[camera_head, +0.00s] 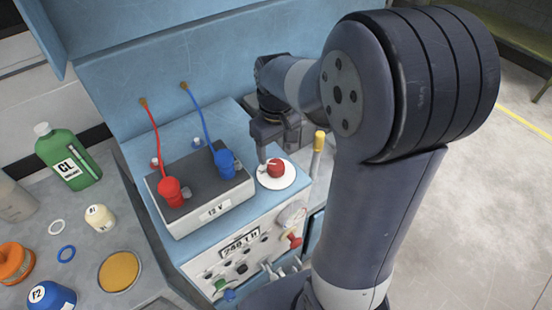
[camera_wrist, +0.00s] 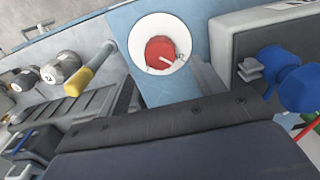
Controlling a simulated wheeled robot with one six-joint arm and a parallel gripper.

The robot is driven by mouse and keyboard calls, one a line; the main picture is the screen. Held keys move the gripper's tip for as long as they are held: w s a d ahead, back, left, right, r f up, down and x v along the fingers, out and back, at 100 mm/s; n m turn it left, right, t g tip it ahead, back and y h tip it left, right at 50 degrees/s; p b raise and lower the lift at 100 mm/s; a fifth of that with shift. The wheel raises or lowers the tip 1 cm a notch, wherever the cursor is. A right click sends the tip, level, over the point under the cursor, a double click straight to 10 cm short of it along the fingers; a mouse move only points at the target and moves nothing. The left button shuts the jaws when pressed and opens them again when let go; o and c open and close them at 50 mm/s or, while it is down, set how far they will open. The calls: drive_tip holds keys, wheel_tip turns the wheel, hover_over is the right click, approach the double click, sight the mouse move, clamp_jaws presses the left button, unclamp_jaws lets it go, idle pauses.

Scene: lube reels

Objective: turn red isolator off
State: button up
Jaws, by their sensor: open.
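The red isolator (camera_head: 276,168) is a round red knob on a white disc, on the blue cabinet top to the right of the battery. In the wrist view the red isolator (camera_wrist: 161,52) shows near the top middle, with a pale mark on the knob pointing to the lower right. My gripper (camera_head: 275,150) is just behind the knob in the head view, pointing down. In the wrist view my gripper (camera_wrist: 165,90) is open, its fingers either side of the white disc's lower part. Nothing is between them that I can see; contact with the knob cannot be told.
A grey 12 V battery (camera_head: 200,205) with red (camera_head: 172,190) and blue (camera_head: 226,162) clamps stands left of the isolator. A yellow-tipped lever (camera_head: 319,142) stands close on its right. A green bottle (camera_head: 72,160) and small containers occupy the left bench.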

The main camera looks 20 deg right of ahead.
sight(276, 165)
wheel_tip(276, 165, up, 4)
drive_tip(key=shift+r, duration=0.1)
idle(0.4)
wheel_tip(276, 165, down, 11)
idle(0.5)
